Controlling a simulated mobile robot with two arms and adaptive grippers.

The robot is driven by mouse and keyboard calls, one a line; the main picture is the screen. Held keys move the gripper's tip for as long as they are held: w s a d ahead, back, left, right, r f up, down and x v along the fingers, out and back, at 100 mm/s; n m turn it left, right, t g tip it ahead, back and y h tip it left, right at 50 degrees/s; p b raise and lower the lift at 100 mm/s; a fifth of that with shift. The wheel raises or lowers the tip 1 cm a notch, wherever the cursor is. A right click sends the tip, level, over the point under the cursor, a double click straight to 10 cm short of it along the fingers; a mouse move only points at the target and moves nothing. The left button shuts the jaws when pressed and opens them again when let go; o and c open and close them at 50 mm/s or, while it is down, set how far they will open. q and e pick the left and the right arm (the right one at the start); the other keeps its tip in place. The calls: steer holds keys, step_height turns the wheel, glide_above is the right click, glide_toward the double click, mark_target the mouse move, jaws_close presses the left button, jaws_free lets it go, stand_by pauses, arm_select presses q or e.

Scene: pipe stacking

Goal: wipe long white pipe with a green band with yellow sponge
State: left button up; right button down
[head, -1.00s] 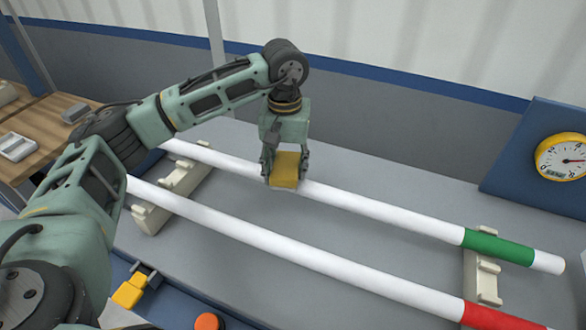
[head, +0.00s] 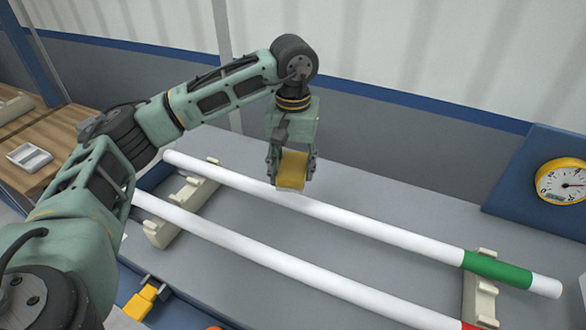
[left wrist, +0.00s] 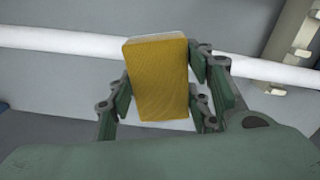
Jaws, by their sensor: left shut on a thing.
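The long white pipe with a green band (head: 380,232) lies across the bench on rests, the farther of two pipes. Its green band (head: 497,270) is near its right end. My left gripper (head: 290,178) is shut on the yellow sponge (head: 291,170), over the left-middle part of this pipe. In the left wrist view the sponge (left wrist: 158,85) sits between the fingers, and a white pipe (left wrist: 60,40) passes behind it. I cannot tell whether the sponge touches the pipe. My right gripper is not in view.
A nearer white pipe (head: 290,266) with a red band (head: 468,326) lies roughly parallel. Cream rests (head: 172,218) hold the pipes at left and right (head: 483,300). A yellow dial gauge (head: 562,181) is on a blue panel at right. A wooden table (head: 55,140) stands at left.

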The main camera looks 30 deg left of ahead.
arm_select(q)
steer(key=shift+r+p, duration=0.8)
steer(key=shift+r, duration=0.75)
steer(key=shift+d+f, duration=0.1)
